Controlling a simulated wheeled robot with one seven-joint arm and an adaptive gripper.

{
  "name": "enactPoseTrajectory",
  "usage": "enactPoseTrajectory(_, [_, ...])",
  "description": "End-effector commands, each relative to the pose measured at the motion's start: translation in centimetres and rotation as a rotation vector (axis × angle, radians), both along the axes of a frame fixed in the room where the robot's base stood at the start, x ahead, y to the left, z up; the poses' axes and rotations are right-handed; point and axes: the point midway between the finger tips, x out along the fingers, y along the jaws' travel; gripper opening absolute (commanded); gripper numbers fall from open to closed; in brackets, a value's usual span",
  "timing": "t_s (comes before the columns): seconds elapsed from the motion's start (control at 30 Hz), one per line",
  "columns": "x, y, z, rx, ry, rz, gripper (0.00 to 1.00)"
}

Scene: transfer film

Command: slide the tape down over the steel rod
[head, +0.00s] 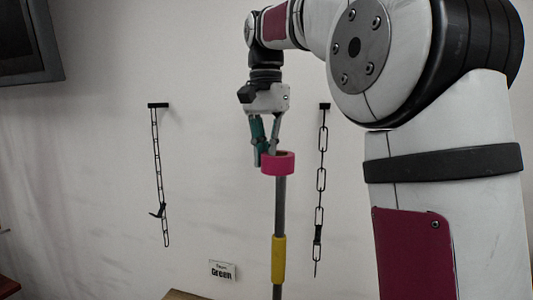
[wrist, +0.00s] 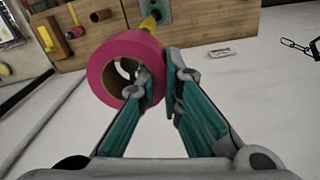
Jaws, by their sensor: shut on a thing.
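The tape (head: 278,168) is a thick magenta roll with a brown core; it also shows in the wrist view (wrist: 108,58). My gripper (head: 268,150) is shut on the roll's wall, with one finger in the hole and the other outside in the wrist view (wrist: 160,92). The steel rod (head: 280,208) stands upright and meets the roll's underside in the head view. Its yellow band (head: 278,260) is lower down and shows beyond the roll in the wrist view (wrist: 150,22). The rod's top is hidden, so I cannot tell whether it is inside the hole.
Two dark chains hang on the wall, one at the left (head: 158,180) and one to the right of the rod (head: 320,190). A small "Green" sign (head: 222,270) is low on the wall. A wooden board (wrist: 210,18) with pegs and coloured rolls shows in the wrist view.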

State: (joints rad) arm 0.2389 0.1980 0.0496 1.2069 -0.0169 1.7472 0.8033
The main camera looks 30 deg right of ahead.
Motion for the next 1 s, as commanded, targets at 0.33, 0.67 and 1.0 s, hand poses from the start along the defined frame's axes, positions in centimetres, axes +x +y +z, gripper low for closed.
enactPoseTrajectory(0.33, [0.0,0.0,-0.7,0.0,0.0,0.0,0.0])
enactPoseTrajectory(0.67, [0.0,0.0,-1.5,0.0,0.0,0.0,0.0])
enactPoseTrajectory(1.0, [0.0,0.0,-2.2,0.0,0.0,0.0,0.0])
